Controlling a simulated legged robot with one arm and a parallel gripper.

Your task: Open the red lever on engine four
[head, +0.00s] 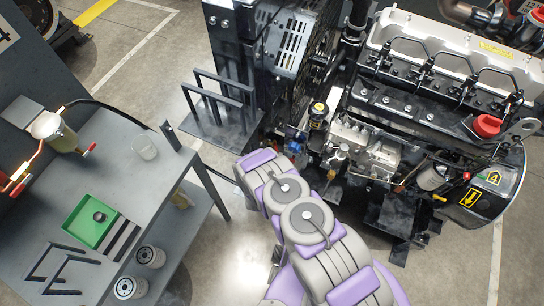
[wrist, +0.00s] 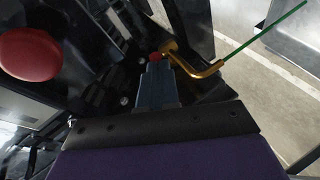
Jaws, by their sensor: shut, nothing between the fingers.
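Engine four (head: 440,105), with a yellow 4 on its dark end, fills the upper right of the head view. My gripper (wrist: 156,72) is shut and empty in the middle of the wrist view; in the head view my arm hides it. A small red piece (wrist: 155,56) shows just at its fingertips, and I cannot tell whether they touch. A bent brass-coloured part (wrist: 198,68) is beside it on the right. I cannot tell whether the small red piece is the red lever. A large round red knob or cap (wrist: 30,54) is at the upper left.
A thin green rod (wrist: 265,30) crosses the wrist view's upper right.

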